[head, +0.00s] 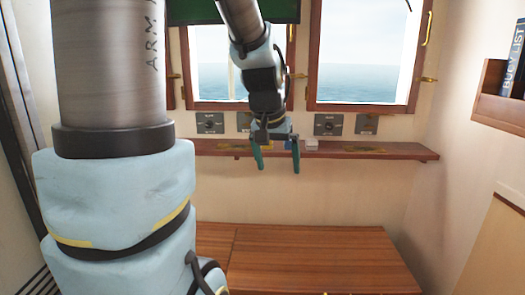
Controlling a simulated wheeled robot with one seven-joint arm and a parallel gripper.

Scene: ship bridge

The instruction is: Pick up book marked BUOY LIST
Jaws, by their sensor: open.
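The book marked BUOY LIST (514,56) is dark blue with pale spine lettering. It stands upright in a wooden wall rack at the far right of the head view, and its lower part is hidden by the rack's front. My gripper (277,165) hangs pointing down near the middle of the view, in front of the window shelf. Its two dark green fingers are apart with nothing between them. It is well to the left of the book and lower than it.
The wooden rack (497,108) juts from the right wall and holds another dark book beside the first. A narrow shelf (400,153) under the windows carries small items, including a white block (311,144). A wooden counter (320,265) below is mostly bare.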

